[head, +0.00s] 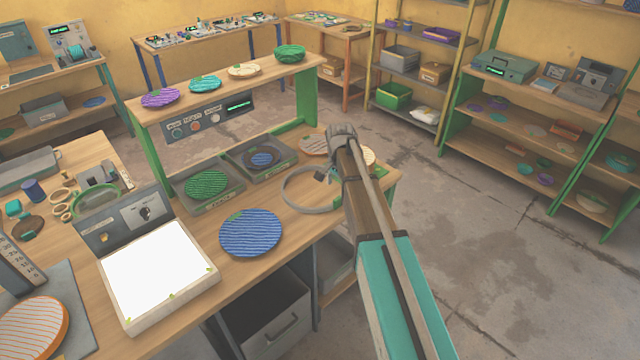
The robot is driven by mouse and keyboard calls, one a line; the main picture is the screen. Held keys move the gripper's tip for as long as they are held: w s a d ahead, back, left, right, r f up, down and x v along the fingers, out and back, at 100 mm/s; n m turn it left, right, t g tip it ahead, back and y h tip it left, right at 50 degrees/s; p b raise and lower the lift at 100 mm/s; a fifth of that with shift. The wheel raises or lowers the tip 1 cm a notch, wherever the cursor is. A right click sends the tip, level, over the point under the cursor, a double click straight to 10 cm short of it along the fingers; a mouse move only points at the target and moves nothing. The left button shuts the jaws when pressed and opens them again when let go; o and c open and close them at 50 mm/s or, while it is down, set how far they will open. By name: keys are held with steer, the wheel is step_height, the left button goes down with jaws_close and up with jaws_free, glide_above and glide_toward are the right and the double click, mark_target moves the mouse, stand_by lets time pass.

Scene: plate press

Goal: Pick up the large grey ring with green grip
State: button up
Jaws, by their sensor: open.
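The large grey ring (311,210) lies on the wooden bench, to the right of the blue striped plate (251,233). My gripper (322,175) shows only as a small dark part beside my arm, over the ring's opening in the picture. It is open, with nothing seen in it. Whether it touches the ring cannot be told.
Two grey trays hold a green plate (206,185) and a blue plate (261,159) behind the ring. A raised shelf (220,93) with several plates stands above them. A white lit panel (158,275) is at front left. Open floor (500,230) lies right.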

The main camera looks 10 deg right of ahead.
steer(key=m, duration=0.2)
glide_toward(336, 202)
steer(key=w+r, duration=0.2)
steer(key=w, duration=0.1)
steer(key=shift+s+a+p, duration=0.15)
steer(key=shift+p, duration=0.3)
steer(key=shift+f, duration=0.2)
step_height(336, 202, down, 8)
steer(key=b, duration=0.8)
steer(key=shift+f+b, duration=0.2)
steer(key=shift+b, duration=0.15)
steer(key=f+b, duration=0.3)
steer(key=shift+s+d+f, duration=0.2)
steer(key=shift+s+d, duration=0.15)
steer(key=shift+f+b, duration=0.9)
steer(key=shift+b, duration=0.2)
jaws_close()
